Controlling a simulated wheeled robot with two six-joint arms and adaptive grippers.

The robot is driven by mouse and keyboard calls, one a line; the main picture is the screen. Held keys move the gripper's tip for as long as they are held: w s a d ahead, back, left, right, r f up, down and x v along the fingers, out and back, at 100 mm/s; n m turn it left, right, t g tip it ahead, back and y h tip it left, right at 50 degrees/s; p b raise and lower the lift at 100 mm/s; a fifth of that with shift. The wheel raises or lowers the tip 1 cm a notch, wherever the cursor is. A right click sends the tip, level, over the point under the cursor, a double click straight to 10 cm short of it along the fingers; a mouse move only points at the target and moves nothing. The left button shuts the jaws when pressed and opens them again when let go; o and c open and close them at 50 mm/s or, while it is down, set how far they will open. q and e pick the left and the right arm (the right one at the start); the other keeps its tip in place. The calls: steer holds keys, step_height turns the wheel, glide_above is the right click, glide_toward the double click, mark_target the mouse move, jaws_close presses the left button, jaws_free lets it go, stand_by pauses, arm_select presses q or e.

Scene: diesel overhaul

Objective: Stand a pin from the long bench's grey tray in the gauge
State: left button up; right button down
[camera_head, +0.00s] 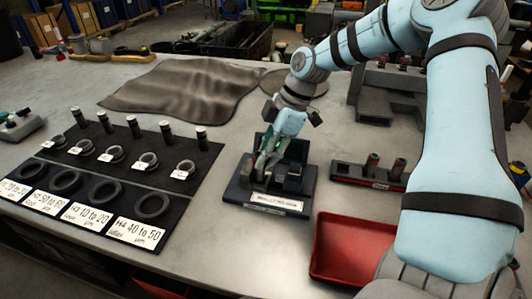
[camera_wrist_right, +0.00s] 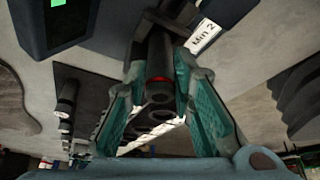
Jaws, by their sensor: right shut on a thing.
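My right gripper (camera_head: 268,157) reaches down over the gauge (camera_head: 246,194), a dark block with a white label on its front edge. In the right wrist view, the teal fingers of my right gripper (camera_wrist_right: 165,76) are shut on a dark cylindrical pin (camera_wrist_right: 159,60) with a red band near one end. The pin is within the gauge's outline in the head view, but the fingers mostly hide it there. I cannot tell whether it is seated. My left gripper is not in view. I cannot make out the grey tray.
Left of the gauge is a black labelled board (camera_head: 193,172) with several standing pins and rings. Right of it are a dark rack (camera_head: 347,179) with upright pins and a red tray (camera_head: 335,274). A brown cloth (camera_head: 185,88) lies behind. Clear bench separates board and gauge.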

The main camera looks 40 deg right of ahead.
steer(key=shift+f, duration=0.15)
steer(key=shift+f+b, duration=0.45)
steer(key=shift+b, duration=0.05)
steer(key=c, duration=1.3)
jaws_free()
steer(key=o, duration=0.4)
